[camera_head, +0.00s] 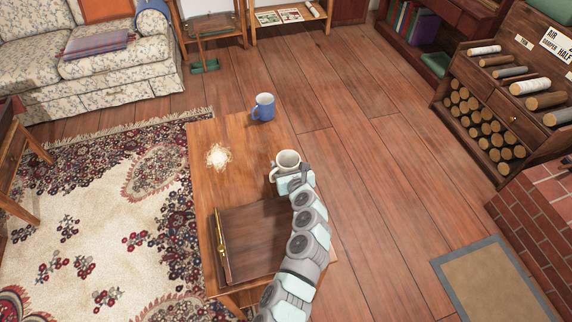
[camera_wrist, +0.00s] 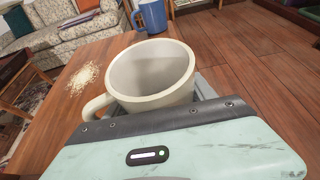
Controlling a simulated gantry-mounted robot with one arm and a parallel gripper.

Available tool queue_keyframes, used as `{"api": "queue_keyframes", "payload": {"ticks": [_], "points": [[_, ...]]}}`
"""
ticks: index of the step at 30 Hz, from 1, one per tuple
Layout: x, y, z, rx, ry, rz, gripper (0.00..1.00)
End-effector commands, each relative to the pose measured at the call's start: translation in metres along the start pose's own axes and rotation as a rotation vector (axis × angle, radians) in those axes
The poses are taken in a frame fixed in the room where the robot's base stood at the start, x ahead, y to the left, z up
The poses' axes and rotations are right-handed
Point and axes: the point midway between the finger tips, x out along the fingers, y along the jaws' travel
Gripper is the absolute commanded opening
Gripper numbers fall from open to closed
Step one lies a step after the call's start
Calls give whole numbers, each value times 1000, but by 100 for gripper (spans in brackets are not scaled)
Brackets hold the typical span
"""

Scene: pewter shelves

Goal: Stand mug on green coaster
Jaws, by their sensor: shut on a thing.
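A cream mug (camera_head: 287,160) is upright at the right edge of the wooden table (camera_head: 205,185). My gripper (camera_head: 288,176) is shut on it; the mug fills the middle of the wrist view (camera_wrist: 150,75), its handle to the left. Its fingertips are mostly hidden behind the mug. I cannot tell whether the mug's base touches the table. A blue mug (camera_head: 263,106) stands upright at the table's far end; it also shows in the wrist view (camera_wrist: 151,15). I see no green coaster on the visible tabletop.
A pale crumbly patch (camera_head: 218,156) lies on the table, left of the cream mug. A dark wooden case (camera_head: 250,235) with a brass latch covers the near part. A log rack (camera_head: 490,125) stands at right.

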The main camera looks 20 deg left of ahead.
Motion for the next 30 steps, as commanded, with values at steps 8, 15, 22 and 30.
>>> {"api": "queue_keyframes", "payload": {"ticks": [8, 15, 22, 30], "points": [[0, 0, 1, 0, -1, -1, 7], [0, 0, 0, 0, -2, -1, 7], [2, 0, -3, -1, -2, -1, 7], [3, 0, -7, -1, -2, -1, 7]]}}
